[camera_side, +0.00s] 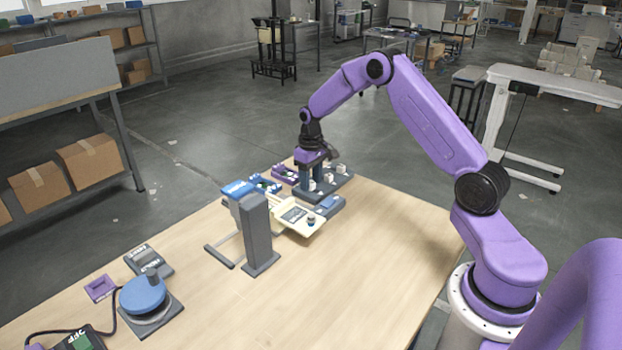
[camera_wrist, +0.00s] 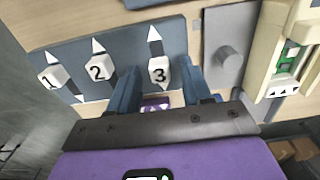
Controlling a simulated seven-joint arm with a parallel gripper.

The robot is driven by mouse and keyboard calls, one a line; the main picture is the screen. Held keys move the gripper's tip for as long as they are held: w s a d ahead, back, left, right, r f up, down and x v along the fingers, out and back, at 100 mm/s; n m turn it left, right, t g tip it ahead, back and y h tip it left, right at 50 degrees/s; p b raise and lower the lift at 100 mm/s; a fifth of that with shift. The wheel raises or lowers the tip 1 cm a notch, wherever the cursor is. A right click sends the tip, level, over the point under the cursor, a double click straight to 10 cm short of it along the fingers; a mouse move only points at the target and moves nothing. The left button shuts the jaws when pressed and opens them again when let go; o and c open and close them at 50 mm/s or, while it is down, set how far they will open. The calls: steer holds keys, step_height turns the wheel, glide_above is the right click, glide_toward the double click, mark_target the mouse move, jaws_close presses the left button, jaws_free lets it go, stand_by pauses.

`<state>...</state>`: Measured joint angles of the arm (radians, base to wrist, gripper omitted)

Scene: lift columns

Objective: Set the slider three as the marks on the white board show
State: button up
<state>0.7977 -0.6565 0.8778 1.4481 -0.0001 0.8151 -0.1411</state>
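The slider panel is a dark blue-grey plate (camera_wrist: 115,52) with white numbered knobs. Slider three (camera_wrist: 160,72) shows its number, with a white arrow tip above it and a dark slot around it. Slider two (camera_wrist: 97,68) and slider one (camera_wrist: 52,76) stand to its left. My gripper (camera_wrist: 162,82) is open, its blue fingers reaching to either side of slider three's lower part with gaps visible. In the side view my gripper (camera_side: 318,185) points down over the panel (camera_side: 340,187). I cannot pick out a white board with readable marks.
A cream device (camera_wrist: 268,50) with a green window and triangle marks lies right of a grey plate with a round knob (camera_wrist: 228,58). In the side view, a grey post (camera_side: 257,235) and a blue round turntable (camera_side: 143,295) stand nearer.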

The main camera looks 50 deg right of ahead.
jaws_close()
steer(key=shift+w, duration=1.05)
steer(key=shift+o, duration=0.3)
jaws_free()
step_height(320, 180, up, 18)
steer(key=shift+f, duration=0.25)
